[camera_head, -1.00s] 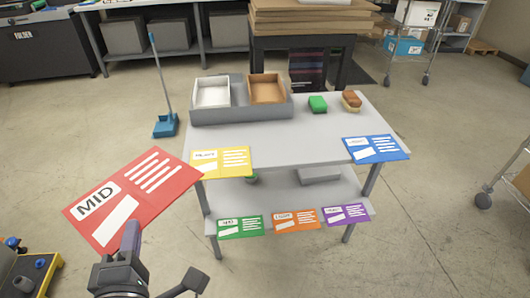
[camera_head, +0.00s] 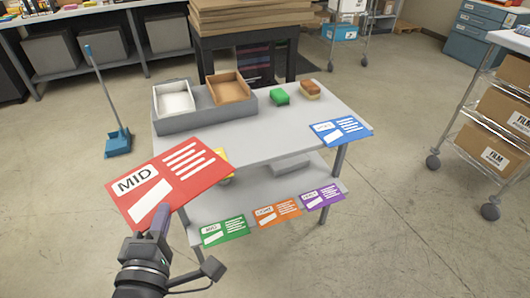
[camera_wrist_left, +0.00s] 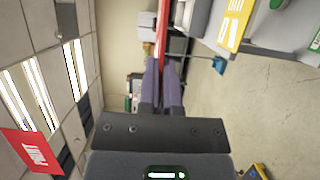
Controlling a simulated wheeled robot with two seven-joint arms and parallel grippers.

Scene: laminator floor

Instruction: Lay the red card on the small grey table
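The red card (camera_head: 168,182), marked MID with white lines, is in my left gripper (camera_head: 160,222), held at its lower edge. In the head view it is tilted and overlaps the left front of the small grey table (camera_head: 262,140); I cannot tell the gap between them. The left wrist view shows the card edge-on as a thin red strip (camera_wrist_left: 162,28) between the closed fingers (camera_wrist_left: 162,82). The red card hides most of a yellow card (camera_head: 222,158) at the table's front left. My right gripper is not in view.
A grey tray (camera_head: 205,118) with a white bin (camera_head: 174,98) and a brown bin (camera_head: 228,88) stands on the table's back left. A green block (camera_head: 280,97), a brown sponge (camera_head: 310,90) and a blue card (camera_head: 340,131) are farther right. The tabletop's middle is clear.

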